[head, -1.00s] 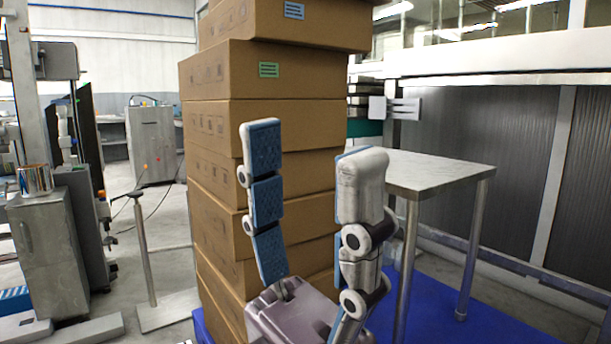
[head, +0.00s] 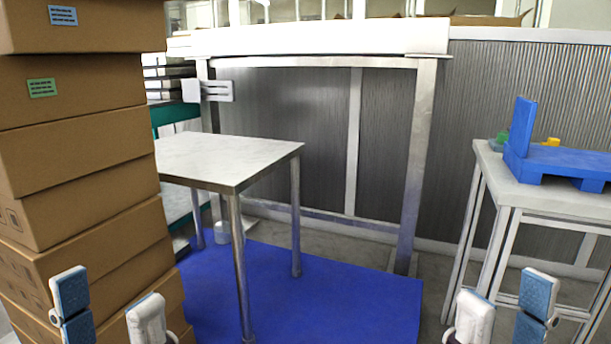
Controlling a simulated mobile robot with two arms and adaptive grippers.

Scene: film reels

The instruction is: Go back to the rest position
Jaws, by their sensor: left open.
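My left gripper (head: 108,308) shows at the bottom left in the head view, in front of the box stack. Its two blue-and-white fingers point up and stand apart, with nothing seen between them. My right gripper (head: 506,310) shows at the bottom right, in front of the right-hand table. Its fingers also point up, apart and empty. The lower parts of both grippers are cut off by the picture's edge. No film reels can be made out.
A tall stack of cardboard boxes (head: 80,150) stands at the left. A bare metal table (head: 225,160) stands on a blue mat (head: 340,295) in the middle. At the right, a white table (head: 540,194) bears a blue pallet-like piece (head: 565,163). The mat's front right is clear.

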